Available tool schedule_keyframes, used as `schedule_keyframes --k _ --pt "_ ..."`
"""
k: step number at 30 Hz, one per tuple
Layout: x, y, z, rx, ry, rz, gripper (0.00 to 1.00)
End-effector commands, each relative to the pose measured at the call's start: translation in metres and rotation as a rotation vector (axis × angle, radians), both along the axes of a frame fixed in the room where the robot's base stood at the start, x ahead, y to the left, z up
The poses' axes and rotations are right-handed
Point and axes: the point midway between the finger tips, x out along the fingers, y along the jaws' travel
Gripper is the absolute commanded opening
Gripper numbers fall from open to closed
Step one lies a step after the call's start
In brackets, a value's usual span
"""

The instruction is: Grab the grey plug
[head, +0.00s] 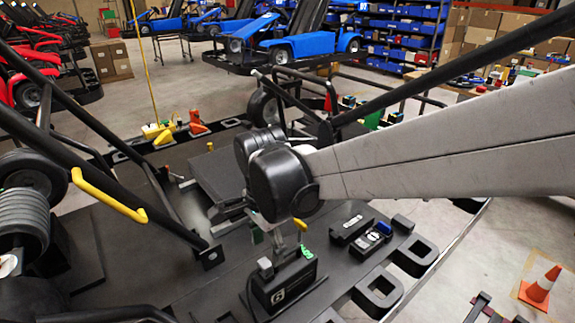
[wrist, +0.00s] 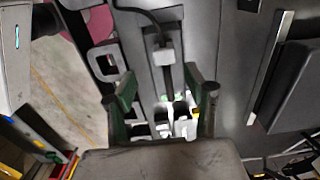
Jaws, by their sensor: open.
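The grey plug (head: 265,268) is a small light block with a dark cable, at the left end of a black box marked 6 (head: 280,292) in the head view. In the wrist view the plug (wrist: 164,53) shows beyond and between my fingertips, with its cable running up from it. My gripper (head: 280,238) is above the box in the head view, its fingers partly hidden by the arm. In the wrist view my gripper (wrist: 160,77) is open, with green pads inside the fingers and nothing held between them. Whether the fingertips touch anything is not clear.
A black device with a blue part (head: 374,238) and another black box (head: 351,229) lie to the right on the dark deck. Black frame bars and a yellow handle (head: 108,195) stand at the left. An orange cone (head: 541,286) is on the floor at right.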

Motion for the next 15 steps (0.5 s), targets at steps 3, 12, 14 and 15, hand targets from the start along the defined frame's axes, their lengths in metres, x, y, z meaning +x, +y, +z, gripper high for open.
schedule_keyframes --k 3,12,14,15 --pt "0.0 0.0 -0.014 0.0 0.0 0.0 0.49" --pt "0.002 0.002 -0.032 0.0 0.0 0.0 0.49" --pt "0.004 0.003 -0.039 0.0 0.0 0.0 0.49" --pt "0.005 0.004 -0.044 0.0 0.0 0.001 0.49"
